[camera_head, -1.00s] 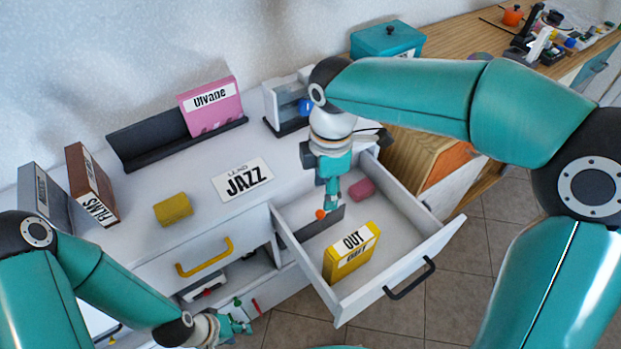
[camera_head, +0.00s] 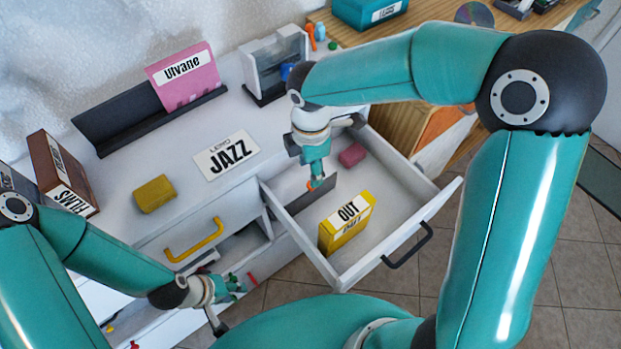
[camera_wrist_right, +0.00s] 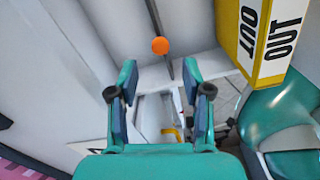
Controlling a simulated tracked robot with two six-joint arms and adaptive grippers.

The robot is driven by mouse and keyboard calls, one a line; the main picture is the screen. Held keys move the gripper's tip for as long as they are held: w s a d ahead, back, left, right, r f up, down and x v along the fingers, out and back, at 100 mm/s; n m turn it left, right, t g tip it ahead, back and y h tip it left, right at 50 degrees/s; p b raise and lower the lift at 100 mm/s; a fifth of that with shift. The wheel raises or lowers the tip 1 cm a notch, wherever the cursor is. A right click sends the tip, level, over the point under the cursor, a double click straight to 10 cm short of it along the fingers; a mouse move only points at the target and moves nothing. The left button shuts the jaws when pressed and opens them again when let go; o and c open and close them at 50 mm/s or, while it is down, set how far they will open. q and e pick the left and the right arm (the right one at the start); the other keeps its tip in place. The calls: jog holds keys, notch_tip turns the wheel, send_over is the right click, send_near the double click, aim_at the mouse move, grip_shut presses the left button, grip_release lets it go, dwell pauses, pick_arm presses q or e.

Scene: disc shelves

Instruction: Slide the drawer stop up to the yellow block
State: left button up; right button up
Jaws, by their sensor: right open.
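The drawer stop, a thin dark grey plate (camera_head: 318,193) with an orange knob (camera_head: 311,184), stands across the open white drawer. The knob also shows in the right wrist view (camera_wrist_right: 160,46). The yellow block labelled OUT (camera_head: 346,222) stands in the drawer nearer its front, with a gap between it and the stop. My right gripper (camera_head: 315,181) points down into the drawer at the knob. In the right wrist view it is open (camera_wrist_right: 158,72), with the knob just beyond its fingertips. My left gripper (camera_head: 238,285) hangs in front of the cabinet, away from the stop; its jaws are unclear.
A pink block (camera_head: 352,155) lies at the drawer's back. On the cabinet top are a yellow piece (camera_head: 154,194), a JAZZ card (camera_head: 227,155) and a pink Ulvane box (camera_head: 184,80). The drawer's side walls and front (camera_head: 400,238) surround the stop.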

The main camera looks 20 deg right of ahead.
send_over(311, 194)
jog(key=f, duration=0.5)
jog(key=shift+w+f, duration=0.1)
jog(key=shift+w, duration=0.1)
grip_shut()
